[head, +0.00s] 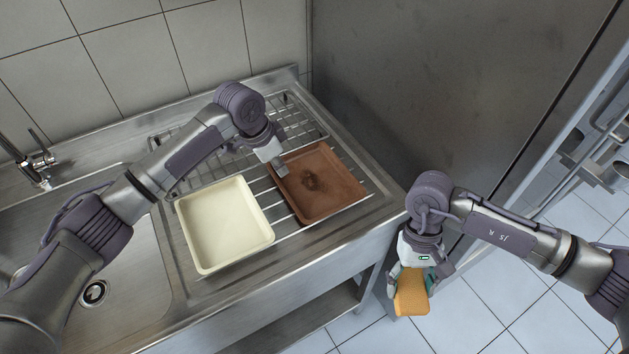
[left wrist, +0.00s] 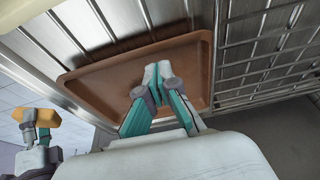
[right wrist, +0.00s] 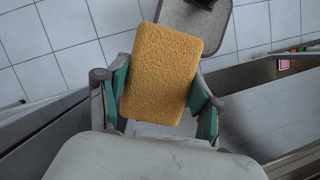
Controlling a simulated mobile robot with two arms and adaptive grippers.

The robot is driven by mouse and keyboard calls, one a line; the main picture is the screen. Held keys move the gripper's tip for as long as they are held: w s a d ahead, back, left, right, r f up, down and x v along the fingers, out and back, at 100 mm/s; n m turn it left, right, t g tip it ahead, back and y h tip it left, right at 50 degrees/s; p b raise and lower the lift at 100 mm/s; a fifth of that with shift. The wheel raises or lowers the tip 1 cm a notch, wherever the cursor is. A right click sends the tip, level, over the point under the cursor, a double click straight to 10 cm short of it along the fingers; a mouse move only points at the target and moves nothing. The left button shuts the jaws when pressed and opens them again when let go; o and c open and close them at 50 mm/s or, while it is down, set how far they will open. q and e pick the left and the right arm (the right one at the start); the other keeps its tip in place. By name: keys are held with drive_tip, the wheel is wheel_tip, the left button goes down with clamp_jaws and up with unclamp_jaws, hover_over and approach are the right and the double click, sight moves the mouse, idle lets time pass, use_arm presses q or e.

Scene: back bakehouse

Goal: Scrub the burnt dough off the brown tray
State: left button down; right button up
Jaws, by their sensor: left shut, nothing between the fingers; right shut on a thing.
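The brown tray (head: 338,196) lies on the wire rack over the drainboard, with a dark burnt patch (head: 313,180) near its middle. It also shows in the left wrist view (left wrist: 95,85), where my gripper hides part of it. My left gripper (head: 281,168) is shut and empty at the tray's left edge; I cannot tell whether it touches the tray. It also shows in the left wrist view (left wrist: 158,78). My right gripper (head: 412,282) is shut on an orange-yellow sponge (head: 411,297), held in front of the counter over the floor. The sponge fills the middle of the right wrist view (right wrist: 162,75).
A cream tray (head: 224,222) lies on the rack left of the brown tray. The sink basin (head: 125,255) and tap (head: 38,165) are further left. A steel panel (head: 420,80) stands behind and right of the counter. The tiled floor (head: 480,300) is open at lower right.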

use_arm(q)
drive_tip(key=shift+f, duration=1.2)
use_arm(e)
drive_tip(key=shift+f, duration=0.25)
use_arm(q)
drive_tip(key=shift+r, duration=0.1)
use_arm(e)
drive_tip(key=shift+r, duration=0.1)
